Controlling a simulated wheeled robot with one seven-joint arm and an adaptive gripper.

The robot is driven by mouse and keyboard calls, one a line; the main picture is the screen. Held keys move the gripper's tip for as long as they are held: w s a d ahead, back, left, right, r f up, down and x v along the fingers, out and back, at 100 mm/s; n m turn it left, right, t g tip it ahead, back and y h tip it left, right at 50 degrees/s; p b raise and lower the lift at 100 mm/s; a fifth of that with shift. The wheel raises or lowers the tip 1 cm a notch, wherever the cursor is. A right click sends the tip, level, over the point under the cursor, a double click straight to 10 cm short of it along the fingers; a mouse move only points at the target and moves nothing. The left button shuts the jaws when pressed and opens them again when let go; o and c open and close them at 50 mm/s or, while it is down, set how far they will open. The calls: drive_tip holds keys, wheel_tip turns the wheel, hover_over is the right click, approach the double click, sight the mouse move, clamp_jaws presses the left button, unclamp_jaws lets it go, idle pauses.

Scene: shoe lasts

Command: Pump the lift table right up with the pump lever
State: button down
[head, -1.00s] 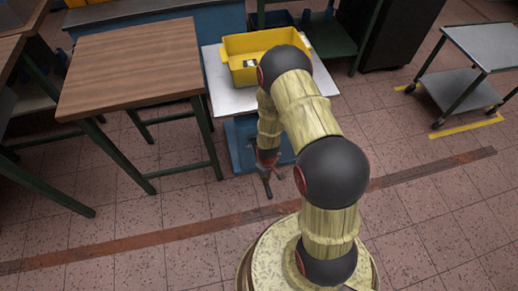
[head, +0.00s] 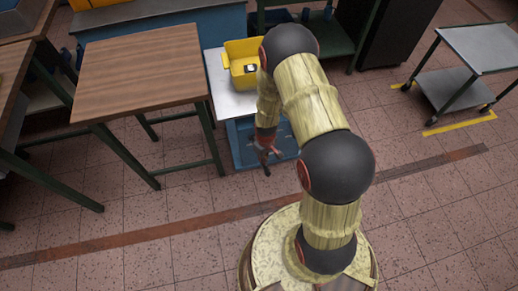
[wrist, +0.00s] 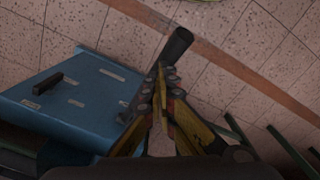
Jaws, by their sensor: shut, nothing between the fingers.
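The lift table has a pale grey top (head: 228,98) and a blue base (head: 243,150) in the head view. My arm hides its right part. The blue base also fills the left of the wrist view (wrist: 75,110). The pump lever (wrist: 179,44) shows in the wrist view as a dark bar with a black grip, slanting up to the right beyond my fingers. My gripper (wrist: 168,74) is shut and empty, its tips over or against the lever; I cannot tell if they touch. In the head view my gripper (head: 267,158) is low in front of the blue base.
A yellow bin (head: 237,62) with small items in it sits on the lift table's top. A wooden-topped table (head: 140,75) stands close on the left. A grey trolley (head: 480,50) stands at the far right within yellow floor marks. The tiled floor in front is clear.

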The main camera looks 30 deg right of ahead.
drive_tip(key=shift+f, duration=0.15)
wheel_tip(320, 180, down, 5)
drive_tip(key=b, duration=0.3)
drive_tip(key=shift+s, duration=0.1)
wheel_tip(320, 180, down, 6)
drive_tip(key=s+b, duration=0.2)
drive_tip(key=b, duration=0.1)
drive_tip(key=shift+s+a+b, duration=0.15)
drive_tip(key=shift+a+b, duration=0.15)
drive_tip(key=shift+b, duration=0.1)
drive_tip(key=w+r+p, duration=0.1)
drive_tip(key=r+p, duration=0.1)
drive_tip(key=r, duration=0.1)
drive_tip(key=w+r+p, duration=0.1)
drive_tip(key=r+p, duration=0.2)
drive_tip(key=r, duration=0.1)
drive_tip(key=r+p, duration=0.3)
drive_tip(key=r, duration=0.1)
drive_tip(key=shift+w+d+r, duration=0.2)
drive_tip(key=shift+w+d, duration=0.1)
drive_tip(key=shift+w, duration=0.1)
drive_tip(key=shift+f, duration=0.1)
idle(0.4)
